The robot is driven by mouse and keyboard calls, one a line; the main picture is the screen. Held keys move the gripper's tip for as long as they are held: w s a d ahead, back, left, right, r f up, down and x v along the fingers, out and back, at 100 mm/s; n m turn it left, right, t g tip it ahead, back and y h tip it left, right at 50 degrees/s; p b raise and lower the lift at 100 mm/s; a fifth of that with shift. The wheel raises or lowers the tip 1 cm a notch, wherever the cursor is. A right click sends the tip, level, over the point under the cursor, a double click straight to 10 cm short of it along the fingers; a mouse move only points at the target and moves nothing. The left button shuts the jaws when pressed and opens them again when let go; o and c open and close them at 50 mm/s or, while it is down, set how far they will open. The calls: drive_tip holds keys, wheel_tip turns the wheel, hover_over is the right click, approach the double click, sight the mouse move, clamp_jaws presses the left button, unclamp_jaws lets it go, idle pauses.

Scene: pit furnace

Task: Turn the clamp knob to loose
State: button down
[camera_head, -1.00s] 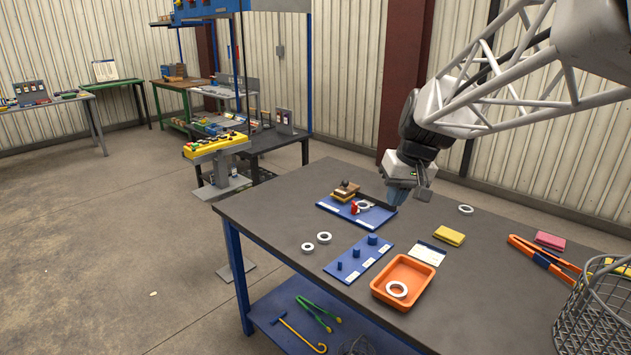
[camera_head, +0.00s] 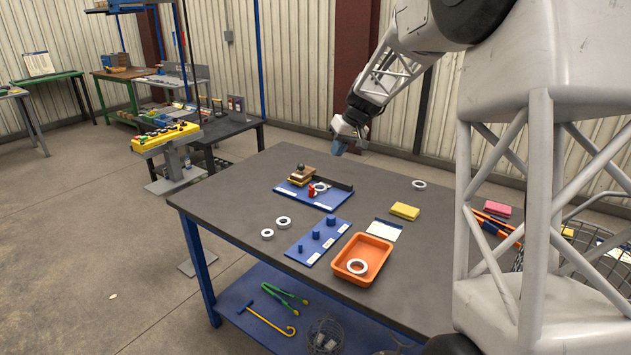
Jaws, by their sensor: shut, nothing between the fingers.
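A blue fixture plate (camera_head: 330,203) lies on the dark workbench, left of its middle. On it are a small red upright part (camera_head: 311,191) touching or close to a white ring (camera_head: 321,187), and a wood-and-yellow block with a dark round top (camera_head: 301,172). Which of these is the clamp knob, and how it is turned, is too small to tell. My gripper (camera_head: 339,147), with blue fingers pointing down, is shut and empty. It hangs above and behind the plate, apart from everything on it.
My arm covers the right side. Floor at left is clear.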

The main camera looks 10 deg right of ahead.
sight(313, 190)
drive_tip(key=w+d+f+y, duration=0.1)
drive_tip(key=w+d+f, duration=0.3)
drive_tip(key=w+f, duration=0.4)
drive_tip(key=w+d+f+n+y, duration=0.1)
drive_tip(key=w+d+f, duration=0.3)
drive_tip(key=w+f, duration=0.4)
drive_tip(key=w, duration=0.7)
drive_tip(key=shift+w+t, duration=0.25)
drive_tip(key=shift+t, duration=0.15)
drive_tip(key=shift+a+f, duration=0.1)
drive_tip(key=x, duration=0.9)
drive_tip(key=shift+a+f, duration=0.25)
drive_tip(key=shift+a, duration=0.1)
drive_tip(key=shift+s+a, duration=0.15)
drive_tip(key=shift+a, duration=0.9)
drive_tip(key=shift+s+a, duration=0.3)
drive_tip(key=shift+a, duration=0.6)
drive_tip(key=shift+w+a+n+g+y, duration=0.1)
drive_tip(key=shift+n+g+y, duration=0.15)
drive_tip(key=shift+n+g, duration=0.6)
drive_tip(key=shift+w+a+n+g+y, duration=0.15)
drive_tip(key=shift+n+g+y, duration=0.15)
drive_tip(key=shift+n, duration=1.05)
